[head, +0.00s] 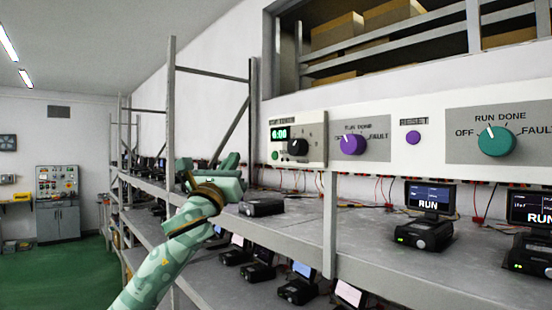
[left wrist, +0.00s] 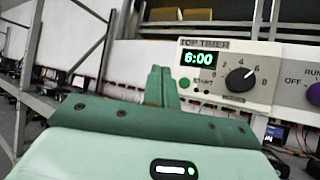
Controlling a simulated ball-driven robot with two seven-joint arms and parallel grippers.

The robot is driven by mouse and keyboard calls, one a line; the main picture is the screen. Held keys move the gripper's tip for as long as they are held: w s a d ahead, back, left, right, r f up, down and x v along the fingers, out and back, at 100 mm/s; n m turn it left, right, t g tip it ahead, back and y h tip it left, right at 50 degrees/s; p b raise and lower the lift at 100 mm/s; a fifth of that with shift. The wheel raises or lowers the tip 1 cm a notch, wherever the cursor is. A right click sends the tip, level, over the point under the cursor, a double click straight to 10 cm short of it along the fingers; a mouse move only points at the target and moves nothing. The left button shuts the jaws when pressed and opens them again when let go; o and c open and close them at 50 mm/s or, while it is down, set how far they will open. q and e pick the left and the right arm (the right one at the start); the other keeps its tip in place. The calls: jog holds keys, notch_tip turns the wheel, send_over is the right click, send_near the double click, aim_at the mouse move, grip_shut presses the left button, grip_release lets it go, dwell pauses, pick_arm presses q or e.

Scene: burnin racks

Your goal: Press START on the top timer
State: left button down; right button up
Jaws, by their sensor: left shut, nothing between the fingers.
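The top timer (head: 316,130) is a pale panel on the rack's upper rail, and it shows larger in the left wrist view (left wrist: 262,88). Its green display (left wrist: 198,58) reads 6:00. A black dial (left wrist: 240,80) with a white pointer sits right of the display. The small green START button (head: 275,155) is below the display; in the left wrist view it (left wrist: 185,85) lies just right of my fingers. My left gripper (head: 233,160) is shut and empty, left of and slightly below the timer in the head view. Fingertip contact with the panel cannot be told. My right gripper is out of view.
A purple knob (head: 352,144) and a teal knob (head: 497,141) sit on panels to the right. A rack upright (head: 330,225) stands below the timer. Small devices with screens (head: 430,215) line the shelf (head: 375,240), with loose wires behind.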

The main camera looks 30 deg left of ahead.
aim_at(275, 156)
pick_arm(q)
jog(key=w+d, duration=0.3)
jog(key=w, duration=0.4)
jog(key=shift+w+d+b, duration=0.25)
jog(key=shift+d+b, duration=0.05)
jog(key=shift+b, duration=0.1)
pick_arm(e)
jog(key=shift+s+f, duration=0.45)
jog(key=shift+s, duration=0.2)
pick_arm(q)
jog(key=shift+w+r, duration=0.1)
jog(key=shift+r, duration=0.05)
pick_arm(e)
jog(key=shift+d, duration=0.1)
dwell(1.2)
pick_arm(q)
jog(key=shift+w+d, duration=0.2)
jog(key=shift+w, duration=0.1)
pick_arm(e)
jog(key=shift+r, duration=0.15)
